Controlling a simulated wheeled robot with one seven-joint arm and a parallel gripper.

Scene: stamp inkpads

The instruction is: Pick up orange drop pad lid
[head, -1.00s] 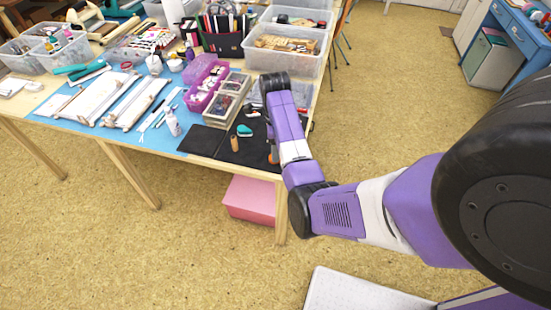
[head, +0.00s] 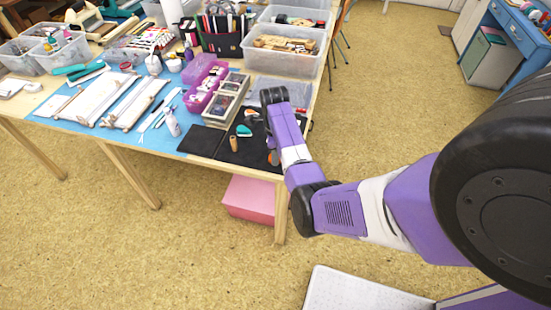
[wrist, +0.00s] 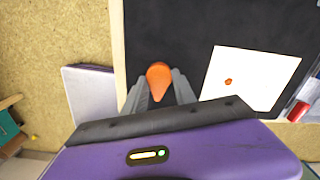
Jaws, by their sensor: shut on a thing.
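The orange drop pad lid (wrist: 158,80) is a small teardrop shape, seen in the wrist view between the fingertips of my gripper (wrist: 159,90). The grey fingers touch it on both sides and are shut on it. In the head view a bit of orange (head: 273,157) shows beside my arm at the table's right edge; my arm hides most of the gripper there. I cannot tell how far the lid is from the table top.
A black mat (wrist: 190,30) lies under the gripper, with a white card (wrist: 255,75) bearing a small orange spot at right. In the head view, a teal pad (head: 244,131) and a wooden stamp (head: 234,144) are nearby. Clear boxes (head: 285,45) stand behind.

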